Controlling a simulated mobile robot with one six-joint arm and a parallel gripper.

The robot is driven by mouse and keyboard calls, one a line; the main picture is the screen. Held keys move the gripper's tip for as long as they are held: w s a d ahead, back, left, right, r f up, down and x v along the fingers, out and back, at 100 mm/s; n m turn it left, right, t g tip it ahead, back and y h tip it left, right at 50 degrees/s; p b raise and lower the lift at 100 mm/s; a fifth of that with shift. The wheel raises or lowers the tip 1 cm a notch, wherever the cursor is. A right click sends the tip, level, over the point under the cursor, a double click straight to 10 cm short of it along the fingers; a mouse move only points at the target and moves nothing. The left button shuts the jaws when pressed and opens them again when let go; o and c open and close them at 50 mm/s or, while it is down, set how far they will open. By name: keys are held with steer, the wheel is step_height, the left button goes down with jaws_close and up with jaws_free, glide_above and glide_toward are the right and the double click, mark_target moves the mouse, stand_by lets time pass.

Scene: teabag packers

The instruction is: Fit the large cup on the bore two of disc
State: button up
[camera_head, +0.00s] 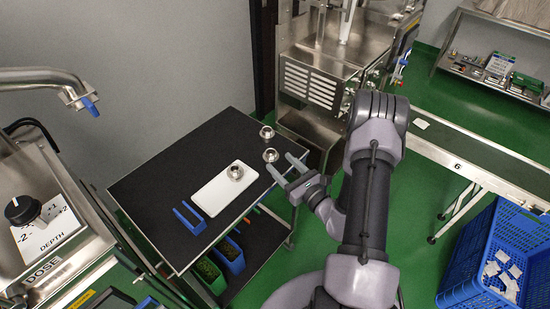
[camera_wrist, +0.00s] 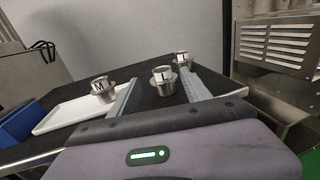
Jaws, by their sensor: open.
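Three metal cups are on the black-topped cart (camera_head: 165,155). One cup marked L (camera_wrist: 163,80) stands upright between or just beyond my fingertips; it also shows in the head view (camera_head: 270,155). Another cup (camera_wrist: 182,59) stands behind it, its letter hard to read; it shows near the cart's far corner in the head view (camera_head: 266,132). A cup marked M (camera_wrist: 102,89) is on the white tray (camera_head: 205,196). My gripper (camera_head: 281,163) is open and empty, reaching over the cart's right edge. I cannot make out the disc or its bores.
A blue holder (camera_head: 188,218) sits beside the tray. Blue and green bins (camera_head: 228,254) are on the cart's lower shelf. A dosing machine with a depth knob (camera_head: 22,210) stands left. A vented steel machine (camera_head: 310,82) is behind. A conveyor (camera_head: 480,150) and blue crate (camera_head: 470,265) are right.

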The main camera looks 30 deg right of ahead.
steer(key=w, duration=0.3)
steer(key=w+b, duration=0.1)
steer(key=w, duration=0.5)
steer(key=shift+w+a+b, duration=0.1)
steer(key=shift+a+b, duration=0.3)
jaws_close()
